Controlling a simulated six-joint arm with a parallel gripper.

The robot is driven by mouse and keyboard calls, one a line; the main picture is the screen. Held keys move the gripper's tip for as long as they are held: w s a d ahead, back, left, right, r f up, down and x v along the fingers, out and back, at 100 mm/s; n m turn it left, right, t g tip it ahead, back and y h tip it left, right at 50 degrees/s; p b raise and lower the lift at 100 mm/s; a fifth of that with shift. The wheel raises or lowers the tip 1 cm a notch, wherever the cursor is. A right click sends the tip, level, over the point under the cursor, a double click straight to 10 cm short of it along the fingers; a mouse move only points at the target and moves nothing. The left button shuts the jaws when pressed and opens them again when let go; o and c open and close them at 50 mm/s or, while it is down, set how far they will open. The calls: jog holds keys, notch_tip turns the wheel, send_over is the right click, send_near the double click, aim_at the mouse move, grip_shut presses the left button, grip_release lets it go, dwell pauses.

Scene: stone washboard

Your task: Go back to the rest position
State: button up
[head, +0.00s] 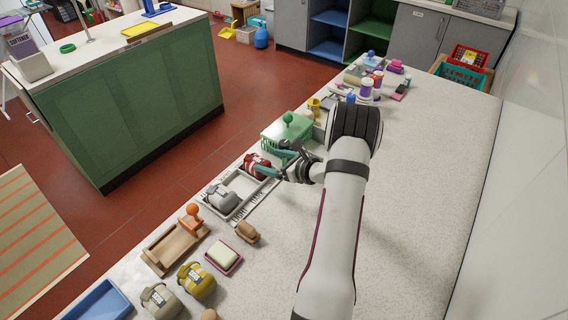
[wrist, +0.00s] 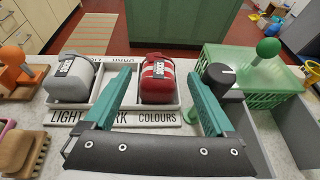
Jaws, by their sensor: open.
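My gripper (head: 270,163) is over the counter, close to a white sorting tray (head: 243,210). In the wrist view its two teal fingers (wrist: 159,75) are wide apart with nothing between them that they touch. A red bundle with pale stripes and a tag (wrist: 157,82) sits in the tray's right compartment, behind the COLOURS label. A grey bundle with a tag (wrist: 70,82) sits in the left one, behind the LIGHT label. The left finger hides part of the middle compartment and its label. No bundle is in the gripper.
A green basket with a green knob (head: 287,132) stands beyond the tray. A wooden tray with an orange knob (head: 172,247), a soap dish (head: 224,257), a brush (head: 247,232) and yellow (head: 196,281) and beige (head: 160,301) bundles lie nearer. The counter's right side (head: 425,190) is clear.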

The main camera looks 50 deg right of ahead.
jog(key=v, duration=0.6)
jog(key=w+a+r+n+g+y, duration=0.25)
jog(key=a+r+n, duration=0.2)
jog(key=a, duration=0.45)
jog(key=w+a+r+n+g+y, duration=0.1)
jog(key=a+r+n+y, duration=0.3)
jog(key=a, duration=0.5)
jog(key=w+a+r+n+g+y, duration=0.1)
jog(key=a+r+n+g+y, duration=0.15)
jog(key=a+n, duration=0.45)
jog(key=s+a+r+n+g, duration=0.1)
jog(key=s+a+n+g, duration=0.3)
jog(key=a, duration=0.4)
jog(key=s+a+r+n+g, duration=0.2)
jog(key=s+a+n, duration=0.2)
jog(key=s+a, duration=0.3)
jog(key=s+a+f+n+g+h, duration=0.1)
jog(key=s+n+h, duration=0.5)
jog(key=s, duration=0.5)
jog(key=shift+f+n+g, duration=0.15)
jog(key=shift+n+g, duration=0.15)
jog(key=shift+n, duration=0.55)
jog(key=shift+s+a, duration=0.15)
